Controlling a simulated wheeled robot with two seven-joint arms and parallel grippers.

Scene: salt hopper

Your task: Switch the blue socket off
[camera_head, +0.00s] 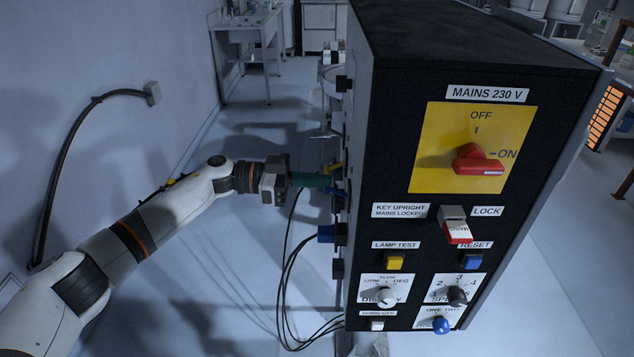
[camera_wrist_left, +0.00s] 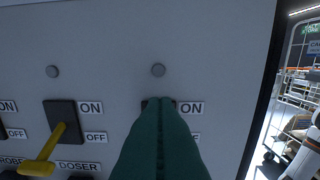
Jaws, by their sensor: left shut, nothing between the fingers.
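My left gripper (camera_head: 318,180) reaches the left side of the black cabinet (camera_head: 395,150). Its green fingers are shut and empty, and they also fill the lower middle of the left wrist view (camera_wrist_left: 160,142). They point at a switch whose black plate (camera_wrist_left: 150,103) shows only at its top edge. An ON label (camera_wrist_left: 191,108) stands beside it; the OFF label is partly covered. That switch's lever is hidden behind the fingers in the wrist view. In the head view a small blue part (camera_head: 338,192) shows just below the fingertips, and a blue plug (camera_head: 326,234) sits lower.
A yellow lever (camera_wrist_left: 42,165) on the neighbouring switch (camera_wrist_left: 62,115) sticks out left of my fingers. Black cables (camera_head: 286,265) hang below my gripper. The cabinet front carries a red mains knob (camera_head: 478,161) and several smaller controls. A wall lies left of my arm.

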